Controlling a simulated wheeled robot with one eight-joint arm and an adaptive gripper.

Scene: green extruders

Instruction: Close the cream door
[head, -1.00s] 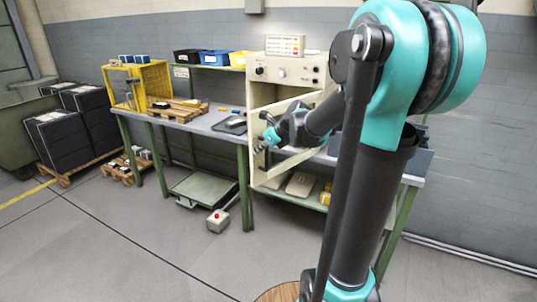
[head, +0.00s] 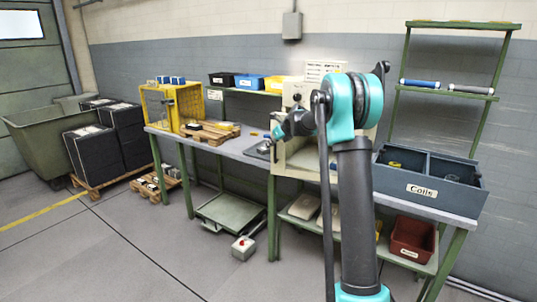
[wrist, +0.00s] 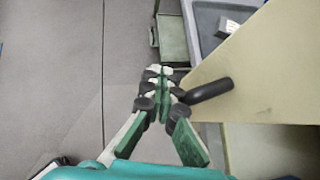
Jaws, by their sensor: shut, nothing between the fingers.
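The cream door shows in the wrist view (wrist: 245,75) as a flat panel at the right, with a black bar handle (wrist: 210,90) sticking out towards my fingers. My gripper (wrist: 158,75) is shut and empty, its fingertips just left of the handle; I cannot tell whether they touch it. In the head view the cream cabinet (head: 296,92) stands on the workbench. My arm hides much of its front, so how far the door stands open is unclear. My gripper (head: 267,145) is at the left of the cabinet front there.
The workbench (head: 235,143) carries a yellow crate (head: 183,104), a small wooden pallet (head: 210,131) and a dark coil bin (head: 430,178). A red-button box (head: 243,247) stands on the floor in front. The floor at the left front is clear.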

